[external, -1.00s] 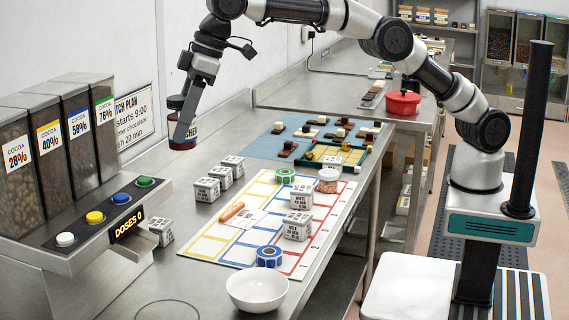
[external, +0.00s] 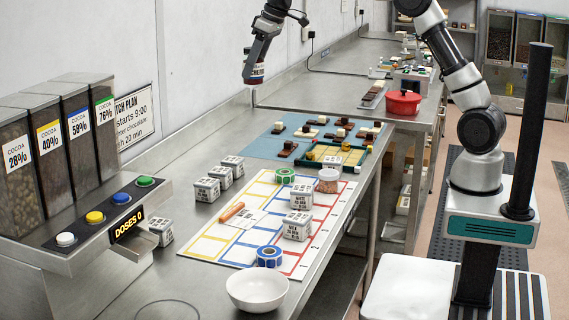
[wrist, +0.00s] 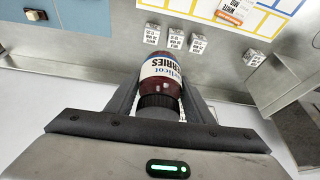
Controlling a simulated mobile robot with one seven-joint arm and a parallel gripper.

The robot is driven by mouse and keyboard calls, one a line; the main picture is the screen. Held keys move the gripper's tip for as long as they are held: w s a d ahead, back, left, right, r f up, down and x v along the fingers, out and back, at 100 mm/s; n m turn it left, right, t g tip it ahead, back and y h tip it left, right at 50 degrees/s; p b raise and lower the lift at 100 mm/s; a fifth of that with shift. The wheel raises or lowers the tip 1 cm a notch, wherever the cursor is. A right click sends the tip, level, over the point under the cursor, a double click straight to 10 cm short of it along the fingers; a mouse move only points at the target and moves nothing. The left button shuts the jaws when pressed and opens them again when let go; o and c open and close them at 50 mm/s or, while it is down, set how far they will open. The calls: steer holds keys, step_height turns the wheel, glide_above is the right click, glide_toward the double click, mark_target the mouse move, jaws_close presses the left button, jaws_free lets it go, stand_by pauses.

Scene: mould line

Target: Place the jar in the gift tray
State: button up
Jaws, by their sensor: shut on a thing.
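The jar (wrist: 163,72), dark red with a dark lid and a white label reading "…ERRIES", is between the two fingers of my gripper (wrist: 160,85) in the wrist view. My gripper is shut on it. In the external view, my gripper (external: 252,72) holds the jar (external: 255,80) up above the back of the bench near the wall, partly hidden by the fingers. A green-edged tray with yellowish compartments (external: 352,155), seemingly the gift tray, lies on the bench to the lower right of my gripper, apart from the jar. A few small pieces sit in or by it.
A blue mat (external: 270,148) with several chocolate pieces lies beside the tray. Bare bench lies along the wall.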

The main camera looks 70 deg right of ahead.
steer(key=s+d+f+m+h, duration=0.1)
steer(key=s+d+m, duration=0.1)
steer(key=s+d, duration=0.9)
steer(key=s+d+f+m+h, duration=0.15)
steer(key=s+d, duration=0.55)
steer(key=d, duration=0.8)
steer(key=shift+m+y, duration=0.25)
steer(key=shift+m, duration=0.1)
steer(key=f, duration=2.7)
steer(key=shift+w+a+b, duration=0.35)
steer(key=shift+b, duration=0.05)
steer(key=o, duration=1.2)
steer(key=shift+r, duration=0.1)
steer(key=shift+s+r, duration=0.1)
steer(key=shift+r, duration=0.15)
steer(key=v, duration=1.1)
steer(key=shift+s+r+p, duration=0.1)
steer(key=shift+r+p, duration=0.2)
steer(key=shift+p, duration=0.1)
